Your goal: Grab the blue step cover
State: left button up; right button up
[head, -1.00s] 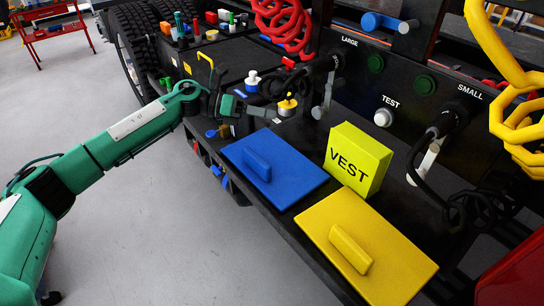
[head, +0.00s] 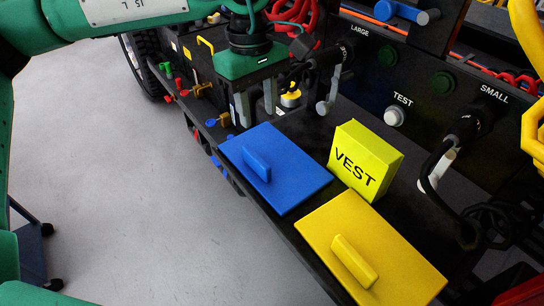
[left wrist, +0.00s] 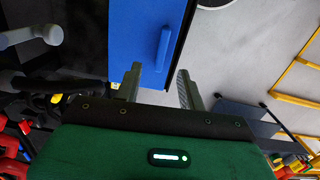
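The blue step cover (head: 292,181) lies flat on the black step, with a raised blue handle (head: 257,165) on its top. My left gripper (head: 256,112) points down just behind the cover's far edge, above it and apart from it. Its fingers are spread with nothing between them. In the left wrist view the open left gripper (left wrist: 158,80) shows below the blue step cover (left wrist: 130,45), with the handle (left wrist: 164,48) just beyond the fingertips. My right gripper is in neither view.
A yellow cover (head: 400,260) with a handle lies beside the blue one. A yellow VEST box (head: 364,160) stands behind them. The panel behind has a TEST knob (head: 394,116) and hanging black cables. Open grey floor (head: 150,200) lies to the left.

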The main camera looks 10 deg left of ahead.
aim_at(256, 156)
pick_arm(q)
jog(key=shift+y, duration=0.3)
jog(key=f, duration=0.2)
jog(key=f+p, duration=0.1)
jog(key=f, duration=0.2)
jog(key=f+p, duration=0.1)
jog(key=f, duration=0.2)
jog(key=shift+a, duration=0.4)
jog(key=shift+s+f+p, duration=0.1)
jog(key=shift+f+p, duration=0.35)
jog(key=shift+p, duration=0.05)
notch_tip(256, 156, down, 3)
jog(key=shift+f+p, duration=0.2)
jog(key=shift+p, duration=0.7)
jog(key=shift+f, duration=0.55)
grip_shut()
